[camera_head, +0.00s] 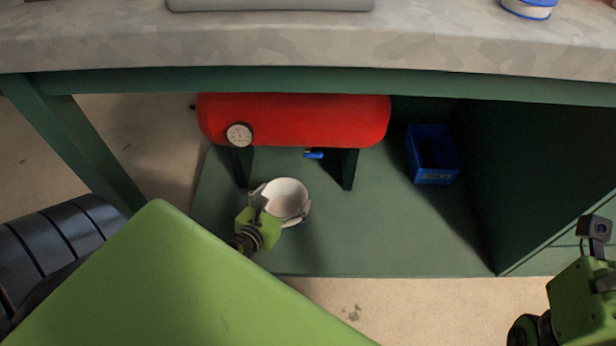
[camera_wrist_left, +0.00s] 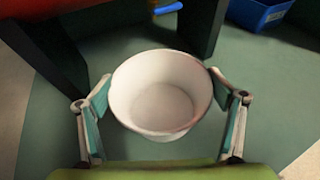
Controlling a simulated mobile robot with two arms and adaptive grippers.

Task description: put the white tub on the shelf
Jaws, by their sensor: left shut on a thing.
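The white tub (camera_head: 287,199) is an open, empty round bowl-like container over the green lower shelf (camera_head: 390,235), in front of the red tank. My left gripper (camera_head: 283,205) is shut on the tub, with one finger on each side of it. In the left wrist view the tub (camera_wrist_left: 160,95) sits upright between the two fingers of the left gripper (camera_wrist_left: 158,97). I cannot tell whether the tub's base touches the shelf. My right arm's green wrist (camera_head: 580,300) shows at the right edge of the head view; its fingers are not in view.
A red tank (camera_head: 310,118) with a dial gauge (camera_head: 239,135) and a blue-handled valve (camera_head: 314,155) stands on dark legs behind the tub. A blue bin (camera_head: 433,155) is at the back right. The bench top (camera_head: 300,40) overhangs the shelf. The shelf's front right is clear.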

